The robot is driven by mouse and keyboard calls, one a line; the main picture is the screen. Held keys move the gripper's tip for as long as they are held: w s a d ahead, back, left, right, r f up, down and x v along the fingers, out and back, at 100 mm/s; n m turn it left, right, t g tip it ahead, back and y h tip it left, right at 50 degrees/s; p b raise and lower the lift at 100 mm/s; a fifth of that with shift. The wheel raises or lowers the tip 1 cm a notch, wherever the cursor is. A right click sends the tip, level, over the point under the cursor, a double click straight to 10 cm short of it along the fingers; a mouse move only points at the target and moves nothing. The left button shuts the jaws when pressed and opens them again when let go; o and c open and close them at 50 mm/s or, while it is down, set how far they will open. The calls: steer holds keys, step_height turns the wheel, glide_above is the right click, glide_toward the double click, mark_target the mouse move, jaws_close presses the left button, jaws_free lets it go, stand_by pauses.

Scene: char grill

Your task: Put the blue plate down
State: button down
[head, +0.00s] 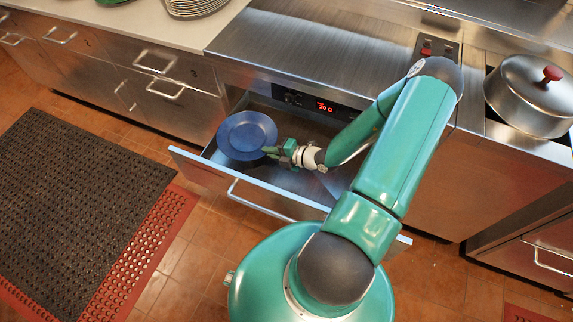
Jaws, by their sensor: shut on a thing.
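The blue plate (247,136) is at the left part of an open drawer (196,165) in the head view, roughly level. My gripper (272,150) is shut on the plate's right rim. My arm reaches over the drawer from the right. The plate appears to be over the drawer's left end; I cannot tell whether it touches the drawer floor. The gripper's fingertips are small and partly hidden at the rim.
The steel worktop (300,50) lies above the drawer, with a red display (326,107) beneath it. A stack of plates (195,6) stands on the pale counter at upper left. A lidded pot (530,92) sits at right. A dark mat (75,200) covers the floor at left.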

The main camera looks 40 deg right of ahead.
steer(key=d+f, duration=0.1)
steer(key=s+d+f, duration=0.1)
steer(key=f, duration=0.1)
steer(key=s+d+f, duration=0.1)
steer(key=f, duration=0.1)
steer(key=shift+s+d, duration=0.25)
steer(key=f, duration=0.3)
steer(key=shift+s+d+f, duration=0.1)
steer(key=shift+s+d, duration=0.1)
steer(key=shift+d, duration=0.05)
steer(key=shift+f, duration=0.35)
steer(key=shift+f, duration=0.6)
steer(key=c, duration=1.6)
jaws_free()
